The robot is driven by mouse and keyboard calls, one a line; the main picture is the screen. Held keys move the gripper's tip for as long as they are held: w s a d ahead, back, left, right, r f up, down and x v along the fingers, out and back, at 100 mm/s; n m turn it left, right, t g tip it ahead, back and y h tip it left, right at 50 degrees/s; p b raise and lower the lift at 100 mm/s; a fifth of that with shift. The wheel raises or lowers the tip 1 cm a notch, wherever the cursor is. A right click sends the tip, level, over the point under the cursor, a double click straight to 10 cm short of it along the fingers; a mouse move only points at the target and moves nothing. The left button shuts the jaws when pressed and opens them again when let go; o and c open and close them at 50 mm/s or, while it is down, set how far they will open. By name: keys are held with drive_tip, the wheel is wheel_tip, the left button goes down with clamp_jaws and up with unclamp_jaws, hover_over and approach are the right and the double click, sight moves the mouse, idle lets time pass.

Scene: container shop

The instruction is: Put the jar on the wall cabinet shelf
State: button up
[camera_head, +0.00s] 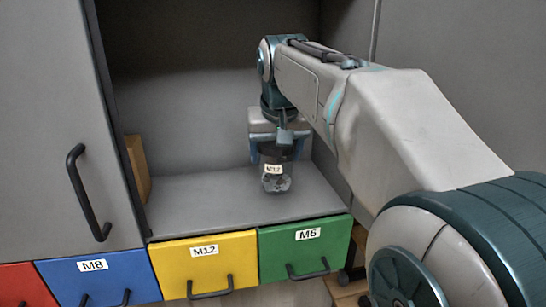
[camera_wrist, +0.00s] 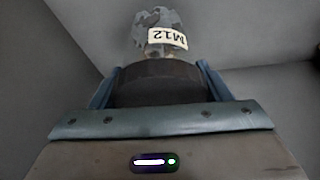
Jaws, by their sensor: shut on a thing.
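The jar (camera_head: 276,176) is a small clear jar with a dark lid and a white label reading M12, with grey metallic contents. My gripper (camera_head: 276,150) points down and is shut on the jar's dark lid. The jar is upright, inside the open cabinet bay at the right part of the grey shelf (camera_head: 210,198). I cannot tell whether its base touches the shelf. In the wrist view the jar (camera_wrist: 160,42) shows beyond the lid, between the two blue fingers of my gripper (camera_wrist: 155,85).
Below the shelf are drawers: blue M8 (camera_head: 98,278), yellow M12 (camera_head: 205,264) and green M6 (camera_head: 305,247). A cabinet door (camera_head: 62,130) with a black handle stands at the left. A brown board (camera_head: 138,168) leans inside the bay's left side. The shelf's left and middle are clear.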

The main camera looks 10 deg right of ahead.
drive_tip(key=shift+f, duration=0.7)
drive_tip(key=shift+f, duration=0.2)
drive_tip(key=o, duration=1.6)
drive_tip(key=shift+r, duration=0.1)
drive_tip(key=v, duration=1.2)
drive_tip(key=shift+r+p, duration=0.1)
drive_tip(key=shift+p, duration=0.25)
